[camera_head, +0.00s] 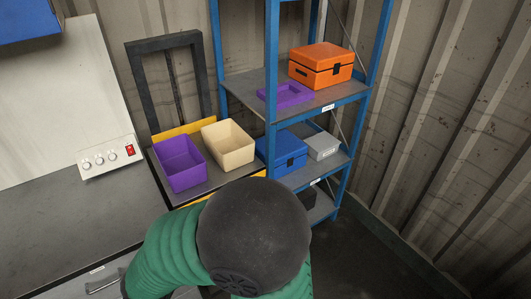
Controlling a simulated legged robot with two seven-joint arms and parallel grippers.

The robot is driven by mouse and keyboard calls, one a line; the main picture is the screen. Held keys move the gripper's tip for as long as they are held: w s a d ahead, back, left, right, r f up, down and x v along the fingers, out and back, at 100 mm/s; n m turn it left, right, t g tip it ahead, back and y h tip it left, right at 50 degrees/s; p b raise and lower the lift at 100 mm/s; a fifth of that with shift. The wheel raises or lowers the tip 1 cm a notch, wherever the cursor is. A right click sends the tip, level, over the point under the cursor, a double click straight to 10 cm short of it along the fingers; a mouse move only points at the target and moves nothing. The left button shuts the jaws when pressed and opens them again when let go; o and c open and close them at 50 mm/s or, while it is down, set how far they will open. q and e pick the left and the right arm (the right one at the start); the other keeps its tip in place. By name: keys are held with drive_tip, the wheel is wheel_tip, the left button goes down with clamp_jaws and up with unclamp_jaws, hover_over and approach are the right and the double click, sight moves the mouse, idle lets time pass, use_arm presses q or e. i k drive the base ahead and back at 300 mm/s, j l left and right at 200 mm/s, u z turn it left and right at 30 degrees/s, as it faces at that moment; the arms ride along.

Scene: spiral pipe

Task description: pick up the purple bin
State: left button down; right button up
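The purple bin (179,164) is an open-topped box standing upright on a small dark surface left of the shelf rack. A cream bin (229,146) stands just to its right, close beside it. A green ribbed arm with a dark rounded joint, mine, fills the bottom middle, in front of and below the bins. Neither of my grippers shows in the head view. The purple bin is in plain sight, and nothing is seen holding it.
A blue metal rack (272,100) stands at right with an orange box (321,66), a shallow purple tray (286,94), a blue box (283,151) and a grey box (322,146). A control panel (109,157) sits on the grey counter (75,220). A dark frame stands behind the bins.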

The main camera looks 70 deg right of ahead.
sight(184, 165)
drive_tip(key=z, duration=1.65)
drive_tip(key=i, duration=0.05)
